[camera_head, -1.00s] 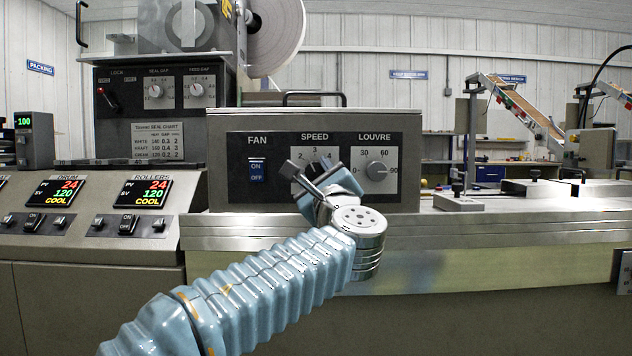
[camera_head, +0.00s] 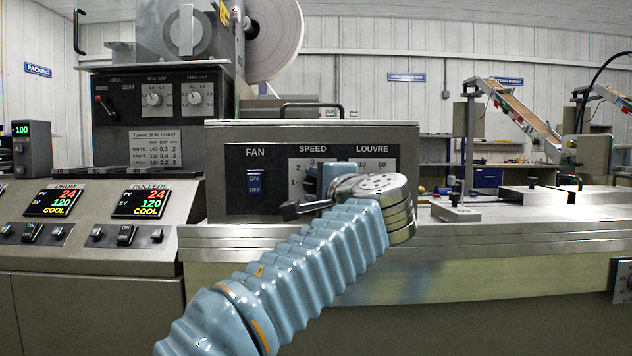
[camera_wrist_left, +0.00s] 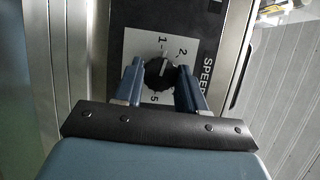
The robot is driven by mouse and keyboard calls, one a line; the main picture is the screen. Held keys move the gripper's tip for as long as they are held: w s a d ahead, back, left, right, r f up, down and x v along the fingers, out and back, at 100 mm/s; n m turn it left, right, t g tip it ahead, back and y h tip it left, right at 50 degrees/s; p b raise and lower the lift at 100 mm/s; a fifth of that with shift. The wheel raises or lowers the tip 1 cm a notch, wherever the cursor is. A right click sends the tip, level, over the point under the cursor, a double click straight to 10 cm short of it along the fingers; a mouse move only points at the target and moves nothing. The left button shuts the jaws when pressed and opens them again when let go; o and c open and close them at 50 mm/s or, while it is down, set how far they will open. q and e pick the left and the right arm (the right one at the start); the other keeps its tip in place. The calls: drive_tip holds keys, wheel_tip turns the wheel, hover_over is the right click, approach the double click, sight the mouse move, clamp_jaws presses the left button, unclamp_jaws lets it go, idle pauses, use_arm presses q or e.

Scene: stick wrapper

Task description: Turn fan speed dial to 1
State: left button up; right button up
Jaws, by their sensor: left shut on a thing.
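The fan speed dial (camera_wrist_left: 158,73) is a black round knob on a white scale plate (camera_wrist_left: 138,45) in the left wrist view. Its light pointer mark seems to lie near the "1" side of the scale, but the exact setting is hard to read. My left gripper (camera_wrist_left: 159,80) has its two blue fingers on either side of the knob and is shut on it. In the head view my left gripper (camera_head: 312,188) and wrist cover the dial and much of its scale. My right gripper is not in view.
The fan switch (camera_head: 254,182) is left of the dial on the grey control box (camera_head: 225,145). The louvre scale (camera_head: 376,163) is on the right, its knob hidden by my wrist. A metal ledge (camera_head: 230,232) runs below the box.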

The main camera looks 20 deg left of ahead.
use_arm(q)
drive_tip(key=shift+r+n+g+h+p, duration=0.1)
drive_tip(key=shift+n+g+h+p, duration=0.2)
drive_tip(key=shift+n, duration=0.6)
drive_tip(key=o, duration=1.1)
drive_tip(key=shift+c, duration=0.2)
drive_tip(key=shift+d, duration=0.1)
drive_tip(key=b+v, duration=0.1)
drive_tip(key=v, duration=1.2)
drive_tip(key=shift+s, duration=0.3)
drive_tip(key=shift+d, duration=0.15)
